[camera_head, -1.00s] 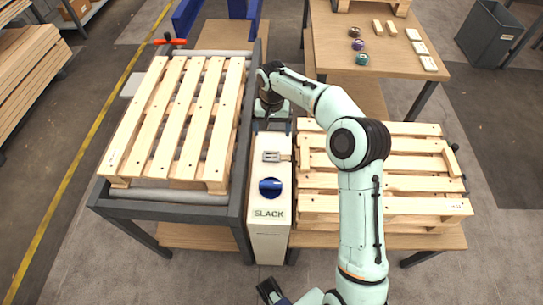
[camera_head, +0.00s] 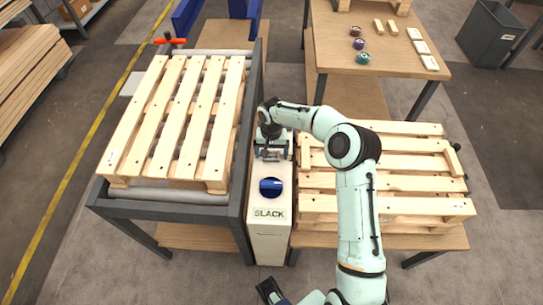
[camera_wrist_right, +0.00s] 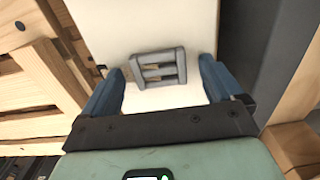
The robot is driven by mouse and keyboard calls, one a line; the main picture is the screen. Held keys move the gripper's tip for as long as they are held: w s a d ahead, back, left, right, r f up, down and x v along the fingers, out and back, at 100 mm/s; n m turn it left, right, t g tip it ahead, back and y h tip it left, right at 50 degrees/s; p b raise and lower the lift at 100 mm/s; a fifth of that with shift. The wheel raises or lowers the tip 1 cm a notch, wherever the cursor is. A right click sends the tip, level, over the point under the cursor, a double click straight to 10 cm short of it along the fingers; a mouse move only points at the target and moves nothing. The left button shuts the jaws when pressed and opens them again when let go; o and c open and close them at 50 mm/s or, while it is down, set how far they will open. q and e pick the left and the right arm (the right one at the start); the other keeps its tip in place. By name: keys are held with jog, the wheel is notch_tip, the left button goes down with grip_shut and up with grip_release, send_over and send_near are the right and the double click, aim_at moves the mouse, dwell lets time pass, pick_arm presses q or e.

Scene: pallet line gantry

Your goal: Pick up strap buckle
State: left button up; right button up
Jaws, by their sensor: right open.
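The strap buckle (camera_wrist_right: 159,68) is a grey frame with a crossbar. It lies on the white top of the narrow box (camera_head: 270,235) between the two pallets. My right gripper (camera_wrist_right: 160,88) is open, its blue fingers on either side of the buckle with gaps to both sides. In the head view my right gripper (camera_head: 271,153) hangs over the box top and mostly hides the buckle. Whether the fingertips touch the box top is unclear. What seems to be part of my left gripper (camera_head: 269,290) shows at the bottom edge, cut off; its jaws cannot be read.
A blue knob (camera_head: 271,187) stands on the box near the SLACK label. A pallet (camera_head: 180,120) lies on the roller frame at left; another pallet (camera_head: 400,205) lies at right under my arm. A table (camera_head: 400,65) with small coloured pucks stands behind.

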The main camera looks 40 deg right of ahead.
jog(key=c, duration=1.2)
